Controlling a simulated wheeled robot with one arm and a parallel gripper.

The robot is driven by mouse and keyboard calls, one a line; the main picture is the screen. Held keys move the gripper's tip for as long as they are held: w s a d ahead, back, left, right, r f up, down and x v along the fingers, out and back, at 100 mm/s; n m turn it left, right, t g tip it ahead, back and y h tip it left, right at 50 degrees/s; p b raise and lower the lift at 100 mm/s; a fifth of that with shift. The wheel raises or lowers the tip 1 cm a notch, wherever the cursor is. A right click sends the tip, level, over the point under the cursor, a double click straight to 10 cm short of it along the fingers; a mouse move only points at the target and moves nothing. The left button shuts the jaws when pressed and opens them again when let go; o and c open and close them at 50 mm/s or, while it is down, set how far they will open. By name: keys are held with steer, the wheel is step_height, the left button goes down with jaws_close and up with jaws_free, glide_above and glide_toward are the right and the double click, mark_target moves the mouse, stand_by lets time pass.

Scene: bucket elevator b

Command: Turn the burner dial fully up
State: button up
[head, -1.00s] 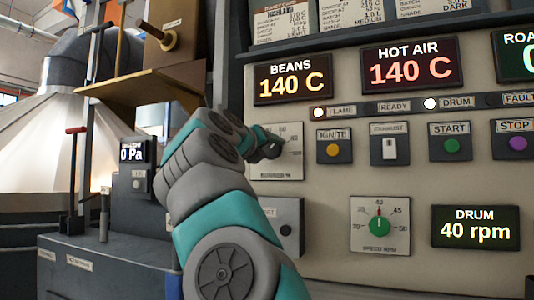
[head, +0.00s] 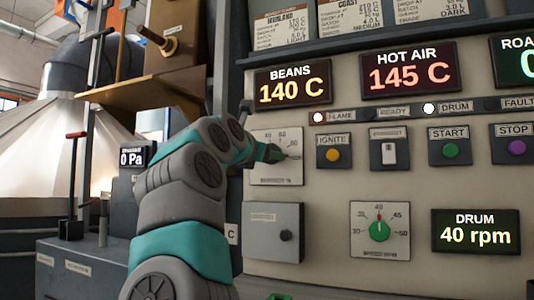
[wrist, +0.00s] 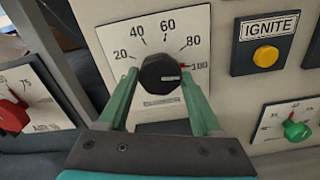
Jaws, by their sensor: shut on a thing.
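The burner dial is a black knob (wrist: 160,72) on a white scale plate (wrist: 112,40) marked from 20 to 100. In the wrist view its pale pointer line points right, close to the red mark beside 100. My gripper (wrist: 158,78) is shut on the knob, with one green finger on each side of it. In the head view my arm reaches to the same scale plate (head: 262,165) and the wrist hides most of the knob.
The yellow IGNITE button (head: 333,154) is just right of the dial. The green drum dial (head: 379,231) is below right. The HOT AIR display (head: 409,71) reads 145 C and the BEANS display (head: 292,83) reads 140 C. A grey box (head: 272,231) is below the dial.

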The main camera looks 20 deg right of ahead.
steer(key=shift+m, duration=0.5)
steer(key=o, duration=1.4)
steer(key=b+v, duration=0.2)
steer(key=v, duration=0.5)
steer(key=shift+s+a+b, duration=0.3)
steer(key=shift+b, duration=0.05)
